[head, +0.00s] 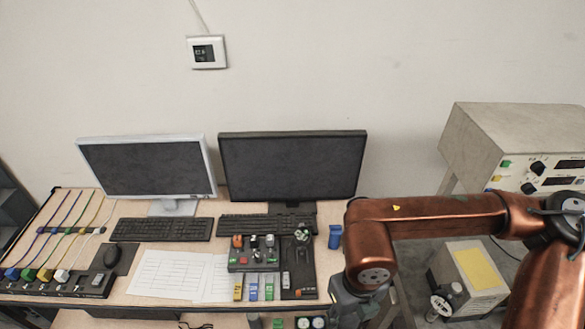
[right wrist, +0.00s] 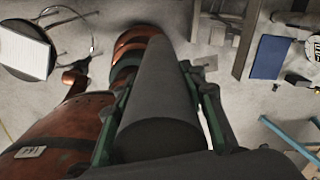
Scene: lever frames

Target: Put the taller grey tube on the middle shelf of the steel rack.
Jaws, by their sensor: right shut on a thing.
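A dark grey tube (right wrist: 160,115) fills the middle of the right wrist view, lengthwise between the two fingers of my right gripper (right wrist: 157,78). The fingers are shut on its sides. I cannot tell from these views whether it is the taller tube. In the head view my right arm comes in from the right and bends down, with the gripper body (head: 352,303) at the bottom edge; its fingertips and the tube are hidden there. My left gripper is out of view. No middle shelf can be made out; only a dark grey shelf-like edge (head: 14,205) shows at the far left.
A desk (head: 135,259) holds a white-framed monitor (head: 148,166), a black monitor (head: 292,165), keyboards, papers and a panel of switches (head: 258,255). A grey instrument cabinet (head: 480,140) stands at right, with a box (head: 470,278) below it. Floor shows between desk and box.

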